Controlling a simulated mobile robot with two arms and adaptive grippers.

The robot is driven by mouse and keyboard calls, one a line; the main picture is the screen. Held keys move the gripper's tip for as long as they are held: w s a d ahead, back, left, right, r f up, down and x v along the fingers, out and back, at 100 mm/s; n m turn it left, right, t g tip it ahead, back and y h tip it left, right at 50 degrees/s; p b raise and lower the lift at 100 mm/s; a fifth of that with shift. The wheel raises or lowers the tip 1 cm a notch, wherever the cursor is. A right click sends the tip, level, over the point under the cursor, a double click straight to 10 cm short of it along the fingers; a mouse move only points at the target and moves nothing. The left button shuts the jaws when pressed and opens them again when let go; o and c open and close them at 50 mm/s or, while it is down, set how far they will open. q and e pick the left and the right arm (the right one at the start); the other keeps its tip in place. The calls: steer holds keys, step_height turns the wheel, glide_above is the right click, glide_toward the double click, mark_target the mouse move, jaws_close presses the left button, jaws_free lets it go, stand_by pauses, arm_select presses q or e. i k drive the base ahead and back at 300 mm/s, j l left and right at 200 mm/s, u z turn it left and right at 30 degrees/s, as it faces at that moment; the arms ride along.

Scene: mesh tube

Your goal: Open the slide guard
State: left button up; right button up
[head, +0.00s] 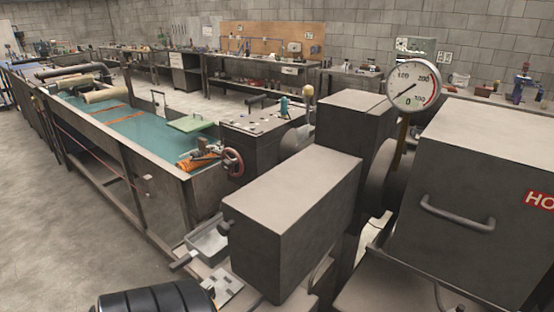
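A machine with several dark grey box-shaped covers fills the middle and right of the head view. The large cover at the right (470,190) has a light top, a grey bar handle (456,215) on its front face and a red label (540,199) cut off by the picture edge. A smaller grey box cover (290,225) stands in front of it, with a small dark knob (225,228) at its left end. I cannot tell for certain which cover is the slide guard. Neither of my grippers is in view.
A round dial gauge (414,85) stands above the machine. A red handwheel (232,162) sits beside a long teal-topped bench (130,125) at the left. A black ribbed cylinder (155,300) shows at the bottom edge. Open concrete floor (50,230) lies at the left.

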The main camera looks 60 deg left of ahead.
mark_target(275, 214)
steer(key=u, duration=1.95)
